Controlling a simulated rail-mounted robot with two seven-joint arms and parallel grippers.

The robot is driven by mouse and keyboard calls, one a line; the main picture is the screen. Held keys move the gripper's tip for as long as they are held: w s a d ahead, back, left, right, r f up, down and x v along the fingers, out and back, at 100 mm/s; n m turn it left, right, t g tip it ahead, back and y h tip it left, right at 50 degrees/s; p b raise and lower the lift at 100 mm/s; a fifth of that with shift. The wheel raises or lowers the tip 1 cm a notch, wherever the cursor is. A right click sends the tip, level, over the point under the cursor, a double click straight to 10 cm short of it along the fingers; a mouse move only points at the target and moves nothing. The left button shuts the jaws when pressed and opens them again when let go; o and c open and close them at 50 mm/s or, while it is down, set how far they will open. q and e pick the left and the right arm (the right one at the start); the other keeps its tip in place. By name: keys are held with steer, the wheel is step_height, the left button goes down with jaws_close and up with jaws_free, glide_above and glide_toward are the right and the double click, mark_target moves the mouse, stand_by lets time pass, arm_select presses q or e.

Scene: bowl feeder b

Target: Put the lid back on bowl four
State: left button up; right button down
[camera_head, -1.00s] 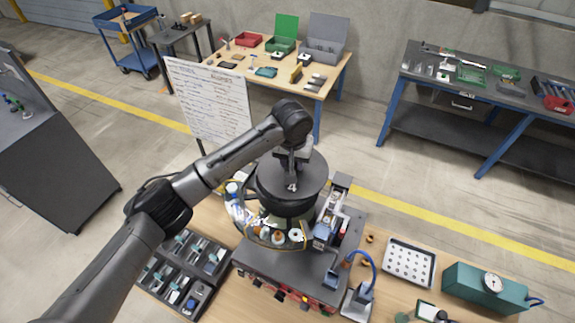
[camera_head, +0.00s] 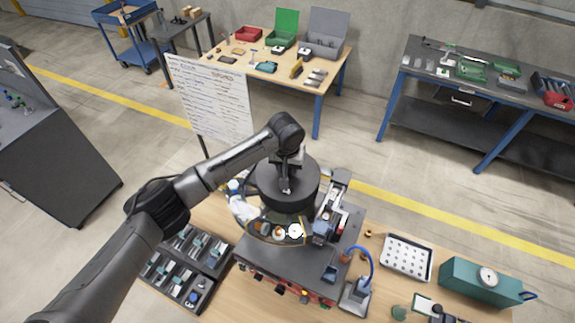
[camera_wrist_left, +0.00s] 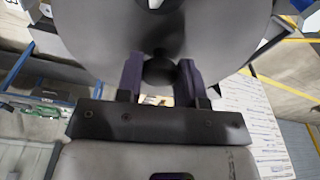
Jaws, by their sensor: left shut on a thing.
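The lid (camera_head: 305,172) is a dark round disc in the middle of the head view. My left gripper (camera_head: 286,184) comes over it from above and is shut on its knob. In the left wrist view the gripper's two fingers (camera_wrist_left: 159,78) stand either side of the dark round knob, and the lid's broad grey face (camera_wrist_left: 95,35) fills the top. Bowl four (camera_head: 262,232) is under the lid on the machine; its front shows small parts behind a clear curved wall. The arm and lid hide its top, so I cannot tell whether the lid touches the rim. My right gripper is not in view.
The feeder machine (camera_head: 325,262) has a rail unit (camera_head: 328,215) close to the lid's right. A dark parts tray (camera_head: 170,280) lies left, a white perforated tray (camera_head: 407,258) and a teal gauge box (camera_head: 480,283) right. A whiteboard (camera_head: 210,100) stands behind the arm.

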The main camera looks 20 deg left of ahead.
arm_select(q)
steer(key=o, duration=1.1)
steer(key=shift+f, duration=0.15)
steer(key=shift+s+d+r+b, duration=0.1)
steer(key=shift+s+r+b, duration=0.25)
steer(key=shift+r, duration=1.7)
steer(key=shift+s+a+r+b, duration=0.1)
steer(key=shift+r+b, duration=0.35)
steer(key=shift+r, duration=1.6)
steer(key=shift+s+d+r+b, duration=0.1)
steer(key=shift+s+r+b, duration=0.25)
steer(key=shift+r, duration=1.7)
steer(key=shift+w, duration=0.1)
